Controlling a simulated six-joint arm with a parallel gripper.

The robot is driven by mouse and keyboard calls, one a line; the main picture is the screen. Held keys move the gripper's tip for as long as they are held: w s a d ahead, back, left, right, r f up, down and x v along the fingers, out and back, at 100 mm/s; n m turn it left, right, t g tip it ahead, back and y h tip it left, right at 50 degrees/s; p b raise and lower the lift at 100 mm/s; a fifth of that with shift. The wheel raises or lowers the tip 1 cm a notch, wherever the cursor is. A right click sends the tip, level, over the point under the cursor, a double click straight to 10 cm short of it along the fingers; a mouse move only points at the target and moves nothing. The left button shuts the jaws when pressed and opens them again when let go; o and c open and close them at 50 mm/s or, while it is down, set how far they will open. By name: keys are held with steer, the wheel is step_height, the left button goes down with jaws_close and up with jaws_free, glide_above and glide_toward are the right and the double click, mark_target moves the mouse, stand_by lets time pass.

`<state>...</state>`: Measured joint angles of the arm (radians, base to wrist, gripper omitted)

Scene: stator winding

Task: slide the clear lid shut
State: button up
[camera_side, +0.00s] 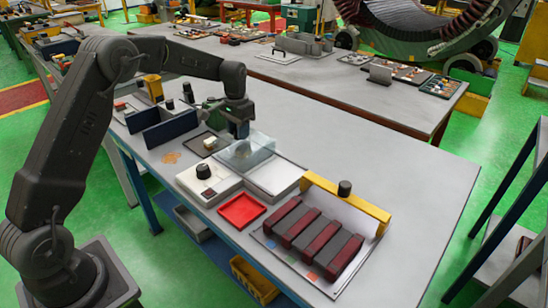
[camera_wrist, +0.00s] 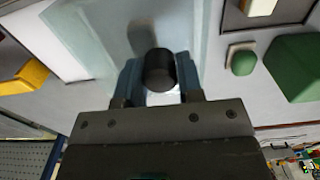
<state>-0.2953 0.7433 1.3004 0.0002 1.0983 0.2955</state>
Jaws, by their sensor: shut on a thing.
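The clear lid (camera_side: 262,146) is a see-through bluish panel near the middle of the bench in the side view. It lies beside a pale flat plate (camera_side: 277,177). In the wrist view the clear lid (camera_wrist: 85,35) spreads up and left of my gripper. My gripper (camera_side: 240,133) points down at the lid's far left part. In the wrist view my gripper (camera_wrist: 160,80) has its two blue-grey fingers closed around the lid's black round knob (camera_wrist: 160,68). The knob is hidden by the fingers in the side view.
A white box with a black knob (camera_side: 203,171) stands close on the near side. The bench's right side is clear.

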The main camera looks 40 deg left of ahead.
steer(key=o, duration=0.7)
steer(key=shift+r, duration=3)
